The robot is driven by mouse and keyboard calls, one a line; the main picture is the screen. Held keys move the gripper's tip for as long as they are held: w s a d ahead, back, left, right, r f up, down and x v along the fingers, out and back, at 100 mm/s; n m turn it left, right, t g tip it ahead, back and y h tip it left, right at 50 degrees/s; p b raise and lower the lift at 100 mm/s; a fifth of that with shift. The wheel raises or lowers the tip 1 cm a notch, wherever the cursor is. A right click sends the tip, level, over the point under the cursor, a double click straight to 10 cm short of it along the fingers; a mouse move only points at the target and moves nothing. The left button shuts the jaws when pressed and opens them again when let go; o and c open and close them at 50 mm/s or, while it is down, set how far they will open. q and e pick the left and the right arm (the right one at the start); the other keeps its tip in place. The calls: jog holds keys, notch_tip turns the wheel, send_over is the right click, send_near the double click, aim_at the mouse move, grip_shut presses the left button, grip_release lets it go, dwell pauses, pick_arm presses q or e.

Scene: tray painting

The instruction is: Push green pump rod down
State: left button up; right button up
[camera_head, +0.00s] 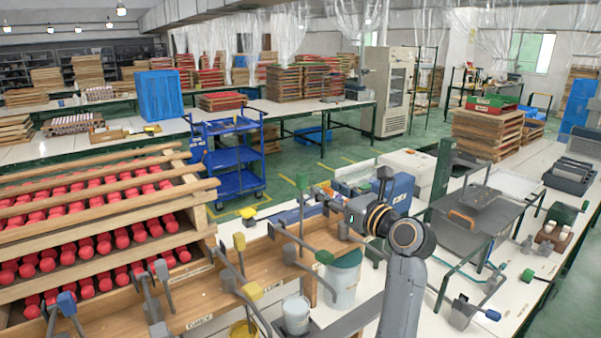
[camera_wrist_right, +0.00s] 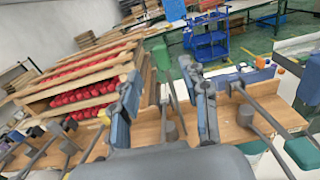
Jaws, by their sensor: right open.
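A green block also shows at the lower right edge of the right wrist view (camera_wrist_right: 303,152). My left gripper is not in view.
Several similar rods with blue, grey and yellow blocks (camera_head: 252,291) crowd the wooden trough (camera_head: 200,290). A wooden rack of red cylinders (camera_head: 110,222) stands at left. A blue cart (camera_head: 232,160) is behind. A grey press-like device (camera_head: 468,218) is at right.

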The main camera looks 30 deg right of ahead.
aim_at(304, 176)
jog(key=w+p, duration=0.1)
jog(key=w, duration=0.2)
jog(key=w+a+p, duration=0.1)
jog(key=w, duration=0.6)
jog(key=shift+w+a+p, duration=0.25)
jog(key=shift+p, duration=0.15)
jog(key=shift+w, duration=0.2)
grip_shut()
